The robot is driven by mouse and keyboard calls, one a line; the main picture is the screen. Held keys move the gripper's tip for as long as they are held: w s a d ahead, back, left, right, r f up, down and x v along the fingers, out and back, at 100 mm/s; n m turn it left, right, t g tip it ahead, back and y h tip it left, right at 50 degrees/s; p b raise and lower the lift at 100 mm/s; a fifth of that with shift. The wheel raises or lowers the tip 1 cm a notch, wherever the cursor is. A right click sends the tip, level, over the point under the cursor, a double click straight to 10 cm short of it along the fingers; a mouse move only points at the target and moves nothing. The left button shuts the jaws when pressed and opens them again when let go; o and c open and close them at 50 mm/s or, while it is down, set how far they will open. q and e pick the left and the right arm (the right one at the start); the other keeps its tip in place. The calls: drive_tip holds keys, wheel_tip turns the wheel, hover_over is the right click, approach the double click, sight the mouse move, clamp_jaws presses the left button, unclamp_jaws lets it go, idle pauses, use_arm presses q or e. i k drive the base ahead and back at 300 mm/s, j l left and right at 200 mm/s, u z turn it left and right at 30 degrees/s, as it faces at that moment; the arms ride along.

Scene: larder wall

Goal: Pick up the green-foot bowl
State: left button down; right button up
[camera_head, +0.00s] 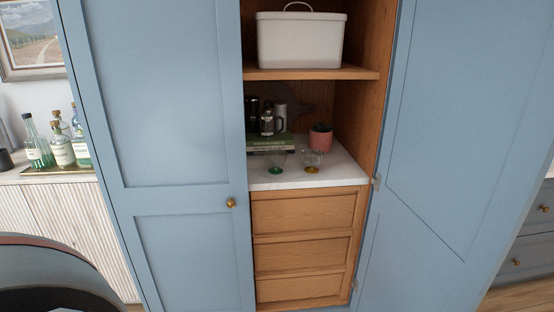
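The green-foot bowl (276,170) stands on the white counter inside the larder cupboard. It is small and clear, with a green foot. A similar clear bowl with an amber foot (311,168) stands just to its right. Neither of my grippers is in view. A dark rounded shape at the lower left corner cannot be made out clearly.
The left blue door (160,110) is closed beside the opening; the right door (470,130) stands open. Books (284,142), a coffee press (267,122) and a pink jar (320,138) stand behind the bowls. A shelf (310,73) with a white bin (300,42) is above; drawers (300,212) are below.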

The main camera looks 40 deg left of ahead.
sight(276, 162)
drive_tip(key=u, duration=1.15)
drive_tip(key=i+j+z, duration=0.15)
drive_tip(key=j+z, duration=0.2)
drive_tip(key=l, duration=0.1)
